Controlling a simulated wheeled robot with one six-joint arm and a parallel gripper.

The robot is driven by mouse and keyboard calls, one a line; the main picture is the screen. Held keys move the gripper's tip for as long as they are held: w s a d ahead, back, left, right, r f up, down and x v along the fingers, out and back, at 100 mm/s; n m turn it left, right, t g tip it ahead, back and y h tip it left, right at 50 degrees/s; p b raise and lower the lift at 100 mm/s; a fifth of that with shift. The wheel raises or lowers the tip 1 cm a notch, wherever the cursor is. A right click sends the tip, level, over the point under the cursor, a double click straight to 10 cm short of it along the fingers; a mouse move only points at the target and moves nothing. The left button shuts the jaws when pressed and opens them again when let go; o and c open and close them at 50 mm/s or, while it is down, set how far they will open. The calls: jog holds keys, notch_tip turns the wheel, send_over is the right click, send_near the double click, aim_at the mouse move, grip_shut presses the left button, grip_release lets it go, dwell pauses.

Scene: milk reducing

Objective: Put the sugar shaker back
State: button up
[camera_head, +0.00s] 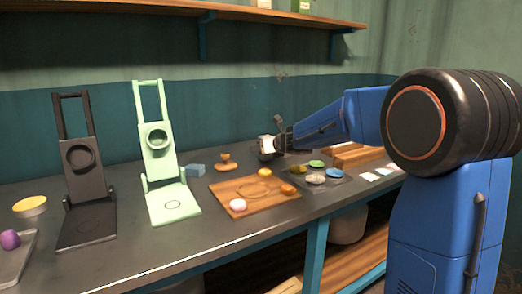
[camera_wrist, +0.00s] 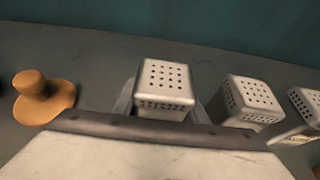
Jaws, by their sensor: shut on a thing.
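My gripper (camera_head: 266,150) is at the back of the counter, shut on a white shaker (camera_head: 267,143). In the wrist view the shaker (camera_wrist: 165,84) shows its perforated square top between grey finger parts; its lower body is hidden. Which label it bears cannot be seen. Two similar shakers stand to its right, a near one (camera_wrist: 250,100) and a farther one (camera_wrist: 304,108) with part of a label showing. I cannot tell whether the held shaker touches the counter.
An orange-brown knobbed piece (camera_head: 225,162) stands left of my gripper, also in the wrist view (camera_wrist: 44,98). A wooden board (camera_head: 217,190) and a tray with coloured discs (camera_head: 344,183) lie in front. Green (camera_head: 158,165) and black (camera_head: 84,180) stands are at left.

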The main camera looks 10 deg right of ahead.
jog(key=shift+f, duration=0.2)
jog(key=o, duration=1.1)
jog(key=shift+f, duration=0.1)
jog(key=shift+o, duration=0.2)
jog(key=shift+r, duration=0.2)
jog(key=v, duration=1.2)
jog(key=shift+s, duration=0.1)
